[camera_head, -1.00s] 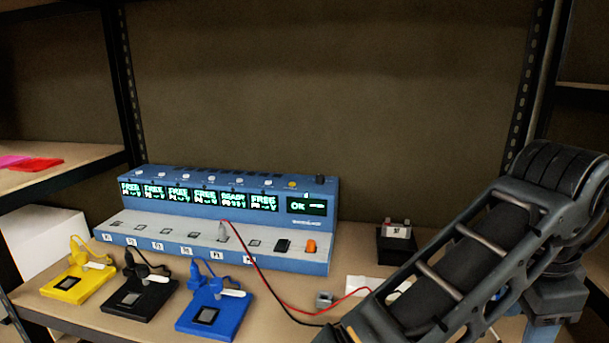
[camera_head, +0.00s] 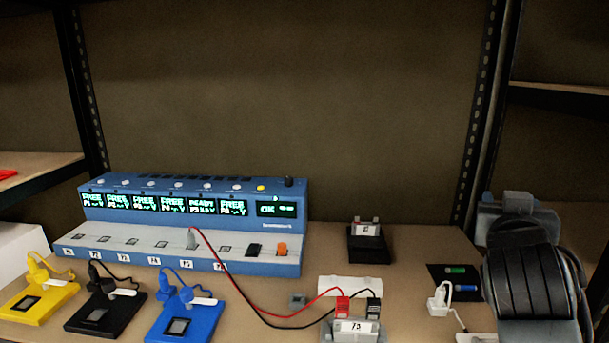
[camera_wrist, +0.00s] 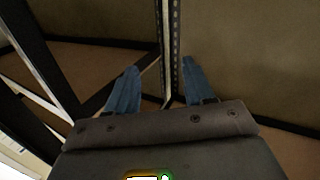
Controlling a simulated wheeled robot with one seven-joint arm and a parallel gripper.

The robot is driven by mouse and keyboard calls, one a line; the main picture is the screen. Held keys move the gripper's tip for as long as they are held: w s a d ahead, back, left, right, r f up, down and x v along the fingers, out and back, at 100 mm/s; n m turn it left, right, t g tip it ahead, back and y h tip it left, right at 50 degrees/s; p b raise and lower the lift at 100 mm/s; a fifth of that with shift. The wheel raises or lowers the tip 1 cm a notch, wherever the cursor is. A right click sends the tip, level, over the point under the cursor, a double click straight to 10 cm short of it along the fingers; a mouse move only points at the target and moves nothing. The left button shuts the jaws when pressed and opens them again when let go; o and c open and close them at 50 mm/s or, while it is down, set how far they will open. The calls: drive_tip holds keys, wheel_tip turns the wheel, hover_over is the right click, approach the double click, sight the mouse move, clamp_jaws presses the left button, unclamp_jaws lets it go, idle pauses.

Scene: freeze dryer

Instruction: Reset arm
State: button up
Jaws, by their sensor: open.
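My gripper (camera_wrist: 154,85) shows in the wrist view with its two blue fingers spread apart and nothing between them. It faces a dark shelf post and the brown back wall. In the head view only a dark rounded part of my arm shows at the lower right; the gripper itself is outside that view.
A blue multi-port station (camera_head: 190,215) with lit screens stands on the shelf. Yellow (camera_head: 38,300), black (camera_head: 105,310) and blue (camera_head: 185,322) plates lie in front. Red and black leads run to a device labelled 73 (camera_head: 354,330). A black block (camera_head: 369,245) stands behind.

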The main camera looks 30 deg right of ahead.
drive_tip(key=s+a+f+n+t+y, duration=0.3)
drive_tip(key=a+f+n+y, duration=0.3)
drive_tip(key=a+f+n, duration=0.15)
drive_tip(key=s+a+f+n+t+y, duration=0.4)
drive_tip(key=a+f+n+y, duration=0.15)
drive_tip(key=a+f, duration=0.3)
drive_tip(key=s+a+f+m+g+y, duration=0.1)
drive_tip(key=s+a+y, duration=0.3)
drive_tip(key=s+a, duration=1)
drive_tip(key=s+f+m+p, duration=0.1)
drive_tip(key=s, duration=0.3)
drive_tip(key=shift+f, duration=0.1)
idle(1.5)
